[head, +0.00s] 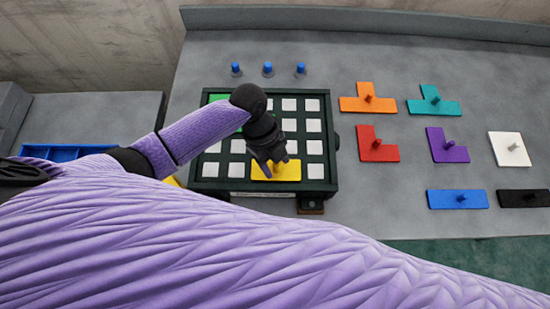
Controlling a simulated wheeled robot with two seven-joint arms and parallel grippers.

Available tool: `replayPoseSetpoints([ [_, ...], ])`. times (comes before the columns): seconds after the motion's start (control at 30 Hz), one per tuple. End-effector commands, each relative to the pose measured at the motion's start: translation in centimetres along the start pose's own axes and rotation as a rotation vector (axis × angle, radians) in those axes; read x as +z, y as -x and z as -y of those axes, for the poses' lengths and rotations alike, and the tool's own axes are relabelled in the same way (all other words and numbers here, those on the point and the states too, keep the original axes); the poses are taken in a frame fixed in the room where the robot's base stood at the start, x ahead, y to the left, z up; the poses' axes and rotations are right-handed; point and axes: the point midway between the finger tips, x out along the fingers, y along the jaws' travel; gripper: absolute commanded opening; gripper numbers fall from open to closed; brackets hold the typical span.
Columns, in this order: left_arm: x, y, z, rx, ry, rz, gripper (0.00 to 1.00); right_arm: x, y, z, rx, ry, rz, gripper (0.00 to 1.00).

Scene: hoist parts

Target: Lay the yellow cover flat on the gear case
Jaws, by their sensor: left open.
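The yellow cover (288,173) is a flat plate with a small knob. It appears to lie flat on the gear case (329,185), over the front row near its middle. The gear case is a dark green box with rows of white squares and a bright green piece at its back left. My left gripper (274,167) is open, pointing down at the cover's knob, with its fingertips close beside it. I cannot tell whether they touch it. My left arm hides the case's left part. My right gripper is not in view.
Flat knobbed pieces lie to the right: orange (367,100), teal (434,103), red (376,149), purple (447,150), white (510,154), blue (457,199) and black (524,198). Several blue-topped pegs (268,69) stand behind the case. A blue tray (62,152) sits at left.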

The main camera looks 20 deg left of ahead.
Motion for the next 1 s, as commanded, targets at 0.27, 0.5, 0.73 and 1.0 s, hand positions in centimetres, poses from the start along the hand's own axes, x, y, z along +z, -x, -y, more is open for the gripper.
replayPoseSetpoints([
  [0.27, -0.1, 5.4, 0.1, -0.004, -0.001, 0.003, 0.58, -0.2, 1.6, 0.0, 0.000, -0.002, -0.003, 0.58],
  [0.5, -0.1, 11.1, 0.1, -0.002, -0.001, 0.002, 0.58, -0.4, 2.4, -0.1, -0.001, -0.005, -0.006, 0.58],
  [0.73, -0.1, 12.3, 0.0, 0.001, 0.000, -0.001, 0.58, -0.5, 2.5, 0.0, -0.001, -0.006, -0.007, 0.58],
  [1.0, -0.1, 12.2, 0.0, 0.001, 0.000, -0.001, 0.58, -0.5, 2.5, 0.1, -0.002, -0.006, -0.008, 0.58],
])
